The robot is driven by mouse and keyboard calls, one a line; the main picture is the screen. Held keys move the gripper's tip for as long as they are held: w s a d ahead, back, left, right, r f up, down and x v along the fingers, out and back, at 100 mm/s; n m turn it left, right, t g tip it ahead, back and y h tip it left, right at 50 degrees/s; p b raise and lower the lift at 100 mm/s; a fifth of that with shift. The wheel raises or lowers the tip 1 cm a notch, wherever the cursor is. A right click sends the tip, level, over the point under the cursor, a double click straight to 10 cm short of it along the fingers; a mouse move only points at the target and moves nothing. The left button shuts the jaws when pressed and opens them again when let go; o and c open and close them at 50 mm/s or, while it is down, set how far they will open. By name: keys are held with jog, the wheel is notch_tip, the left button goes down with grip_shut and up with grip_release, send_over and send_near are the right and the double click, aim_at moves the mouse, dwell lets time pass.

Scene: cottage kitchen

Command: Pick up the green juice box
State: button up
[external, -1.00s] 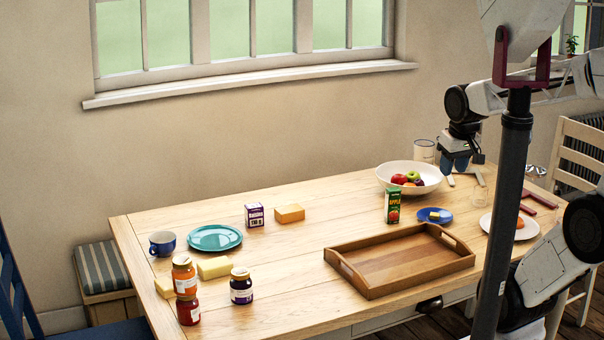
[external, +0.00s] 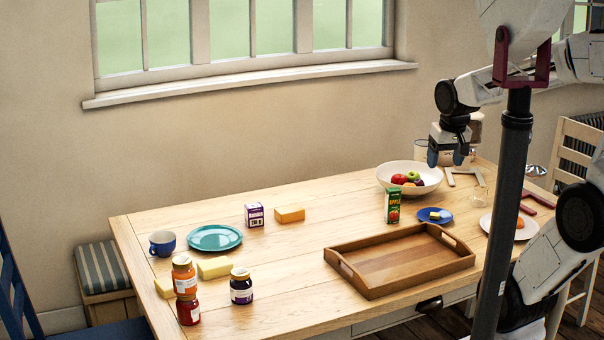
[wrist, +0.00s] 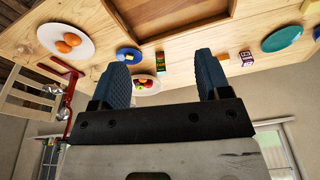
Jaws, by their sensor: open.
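The green juice box (external: 392,206) stands upright on the table, between the fruit bowl and the wooden tray. In the wrist view the juice box (wrist: 160,61) shows small, in the gap between my fingers and well beyond them. My gripper (external: 447,158) is open and empty. It hangs above the table near the right side of the fruit bowl, up and to the right of the juice box. In the wrist view my gripper (wrist: 165,75) has its two blue fingers spread apart with nothing between them.
The white fruit bowl (external: 387,172) stands behind the juice box. The wooden tray (external: 350,274) is in front, and a blue plate (external: 428,219) with a yellow piece lies close to its right. A raisin box (external: 254,215) and a yellow-orange block (external: 290,214) stand left. The table between is clear.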

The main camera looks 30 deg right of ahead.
jog(key=w+d+f+m, duration=0.25)
jog(key=w+m, duration=0.35)
jog(key=w, duration=0.7)
jog(key=m+g, duration=0.2)
jog(key=m, duration=1)
send_over(393, 198)
jog(key=w, duration=0.1)
jog(key=f, duration=1.8)
jog(key=shift+w+d+f, duration=0.15)
jog(key=shift+d+f, duration=0.1)
jog(key=shift+d, duration=0.15)
jog(key=shift+w+d+f, duration=0.15)
jog(key=shift+w+f, duration=0.15)
jog(key=shift+f, duration=0.05)
jog(key=shift+f, duration=1.3)
jog(key=shift+s+f, duration=0.1)
jog(key=shift+f, duration=2.55)
